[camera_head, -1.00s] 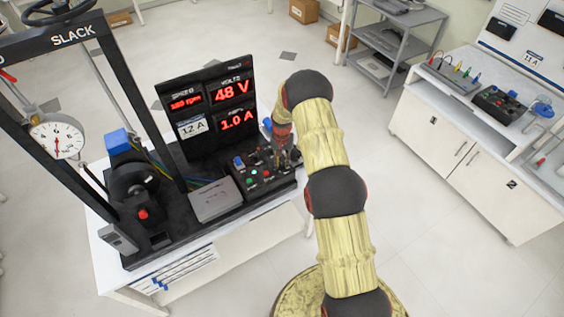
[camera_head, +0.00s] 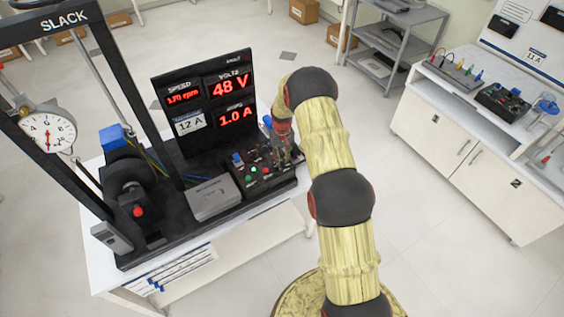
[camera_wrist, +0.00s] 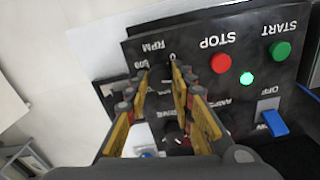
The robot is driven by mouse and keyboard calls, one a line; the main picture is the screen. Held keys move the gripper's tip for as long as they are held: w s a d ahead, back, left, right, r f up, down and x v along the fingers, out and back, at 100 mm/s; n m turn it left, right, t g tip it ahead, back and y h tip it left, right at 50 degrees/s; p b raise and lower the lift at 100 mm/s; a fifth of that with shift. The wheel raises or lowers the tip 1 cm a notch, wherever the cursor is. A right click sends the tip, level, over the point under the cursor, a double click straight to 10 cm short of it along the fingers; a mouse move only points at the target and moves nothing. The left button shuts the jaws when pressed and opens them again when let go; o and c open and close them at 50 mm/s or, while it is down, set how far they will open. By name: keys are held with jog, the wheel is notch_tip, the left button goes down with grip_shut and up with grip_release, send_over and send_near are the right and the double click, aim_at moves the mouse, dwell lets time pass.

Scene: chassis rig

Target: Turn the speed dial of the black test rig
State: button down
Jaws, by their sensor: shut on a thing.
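The black test rig (camera_head: 192,244) stands on a white bench at the left of the head view. Its display panel reads about 170 rpm under SPEED, 48 V and 1.0 A. My gripper (camera_head: 284,160) is over the right end of the rig's control box (camera_head: 258,182), reaching down to it. In the wrist view my gripper's yellow fingers (camera_wrist: 160,72) point at the panel beside the RPM lettering. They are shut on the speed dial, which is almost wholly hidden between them.
Next to the fingers are the red STOP button (camera_wrist: 221,64), the green START button (camera_wrist: 281,50), a lit green lamp (camera_wrist: 247,79) and a blue switch (camera_wrist: 275,122). A dial gauge (camera_head: 47,133) hangs at the left. Another bench (camera_head: 455,135) stands at the right.

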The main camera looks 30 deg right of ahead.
aim_at(282, 160)
jog(key=n+b, duration=0.3)
jog(key=n, duration=0.2)
jog(key=shift+n, duration=0.3)
jog(key=n+b, duration=0.1)
jog(key=n, duration=0.4)
jog(key=shift+b, duration=0.4)
jog(key=shift+n, duration=0.3)
jog(key=c, duration=1.5)
grip_release()
notch_tip(282, 160, up, 12)
